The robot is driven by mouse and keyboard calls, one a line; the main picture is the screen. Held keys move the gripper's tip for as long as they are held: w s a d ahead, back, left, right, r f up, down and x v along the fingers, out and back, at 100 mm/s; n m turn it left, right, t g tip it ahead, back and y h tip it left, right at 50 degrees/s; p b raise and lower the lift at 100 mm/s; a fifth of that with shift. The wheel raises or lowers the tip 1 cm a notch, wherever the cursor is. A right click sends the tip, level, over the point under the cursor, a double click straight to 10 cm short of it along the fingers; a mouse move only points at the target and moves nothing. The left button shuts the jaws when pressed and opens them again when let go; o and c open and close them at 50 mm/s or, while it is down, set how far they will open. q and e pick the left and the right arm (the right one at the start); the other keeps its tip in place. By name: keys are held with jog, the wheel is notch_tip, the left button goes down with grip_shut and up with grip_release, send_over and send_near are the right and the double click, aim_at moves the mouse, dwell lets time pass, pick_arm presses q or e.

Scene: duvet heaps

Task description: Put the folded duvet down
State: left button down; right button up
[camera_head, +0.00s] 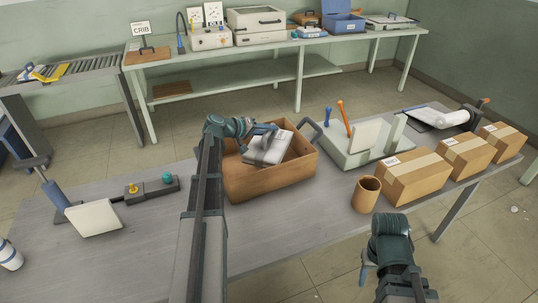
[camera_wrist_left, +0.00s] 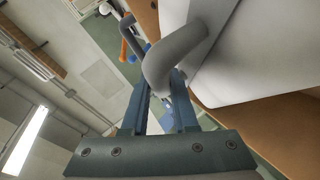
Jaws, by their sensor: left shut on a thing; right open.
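The folded duvet (camera_head: 270,150) is a white bundle with grey bands, tilted inside or just above the open brown box (camera_head: 265,187). I cannot tell whether it touches the box floor. In the left wrist view the white bundle (camera_wrist_left: 255,45) fills the upper right, with a thick grey loop (camera_wrist_left: 170,60) running between my fingers. My left gripper (camera_head: 268,129) is at the bundle's upper edge, shut on it; its fingers also show in the left wrist view (camera_wrist_left: 160,105). My right gripper (camera_head: 367,268) is open and apart from the duvet, at the lower right past the table's front edge.
Right of the box stand a pale fixture with levers (camera_head: 360,145), a brown cup (camera_head: 366,194) and several taped cartons (camera_head: 415,177). A white-plated device (camera_head: 93,218) and a dark button box (camera_head: 150,190) lie left. The grey tabletop (camera_head: 290,225) before the box is clear.

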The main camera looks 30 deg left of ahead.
aim_at(269, 144)
pick_arm(q)
jog(key=shift+f+b, duration=2.5)
jog(key=shift+f, duration=0.65)
pick_arm(e)
notch_tip(269, 144, down, 6)
jog(key=shift+f, duration=0.15)
pick_arm(q)
jog(key=shift+f, duration=0.2)
jog(key=c, duration=0.7)
grip_release()
jog(key=shift+r, duration=0.1)
pick_arm(e)
jog(key=shift+f, duration=0.15)
pick_arm(q)
jog(key=shift+r, duration=0.1)
jog(key=p+v, duration=0.4)
jog(key=v, duration=0.7)
jog(key=shift+r, duration=0.1)
jog(key=shift+s+a+r+p, duration=0.1)
jog(key=shift+s+a+p, duration=0.1)
jog(key=shift+s+p, duration=0.2)
pick_arm(e)
jog(key=shift+r, duration=2.5)
